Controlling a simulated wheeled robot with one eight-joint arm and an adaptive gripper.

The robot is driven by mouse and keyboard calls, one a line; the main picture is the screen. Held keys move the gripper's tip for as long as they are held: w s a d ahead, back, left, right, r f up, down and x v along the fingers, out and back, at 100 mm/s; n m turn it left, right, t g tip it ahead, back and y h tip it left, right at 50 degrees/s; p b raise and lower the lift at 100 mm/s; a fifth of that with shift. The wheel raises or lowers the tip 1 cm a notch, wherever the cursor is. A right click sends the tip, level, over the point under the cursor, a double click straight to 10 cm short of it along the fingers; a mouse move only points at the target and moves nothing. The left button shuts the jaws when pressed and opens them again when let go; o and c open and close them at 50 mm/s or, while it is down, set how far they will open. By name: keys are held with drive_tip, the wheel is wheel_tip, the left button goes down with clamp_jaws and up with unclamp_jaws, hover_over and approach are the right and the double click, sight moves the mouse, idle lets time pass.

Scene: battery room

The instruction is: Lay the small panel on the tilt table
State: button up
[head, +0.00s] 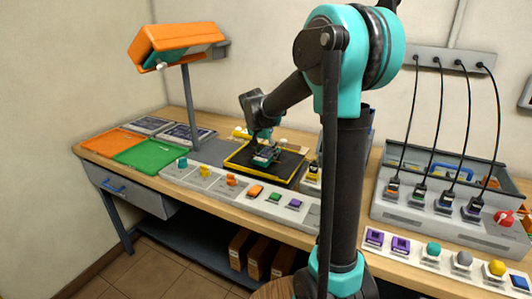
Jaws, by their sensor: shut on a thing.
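My gripper (265,150) points down over a black tray with a yellow rim (233,164), in the middle of the bench. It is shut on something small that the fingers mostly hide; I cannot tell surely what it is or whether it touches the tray. Two dark panels with pale grid lines lie at the back left: one (150,125) behind the orange mat, the other (182,134) behind the green mat. I cannot surely tell which thing is the tilt table; a dark grey flat area (207,146) lies below the lamp.
An orange lamp (178,40) on a post overhangs the left end. Orange (108,143) and green (150,152) mats lie there. A front strip (215,187) carries several coloured pieces. A grey rack with cables (440,215) stands at right. My arm hides part of the bench.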

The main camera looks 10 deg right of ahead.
drive_tip(key=shift+f, duration=0.15)
drive_tip(key=o, duration=1.3)
drive_tip(key=shift+c, duration=0.2)
drive_tip(key=v, duration=1.2)
drive_tip(key=shift+w, duration=0.1)
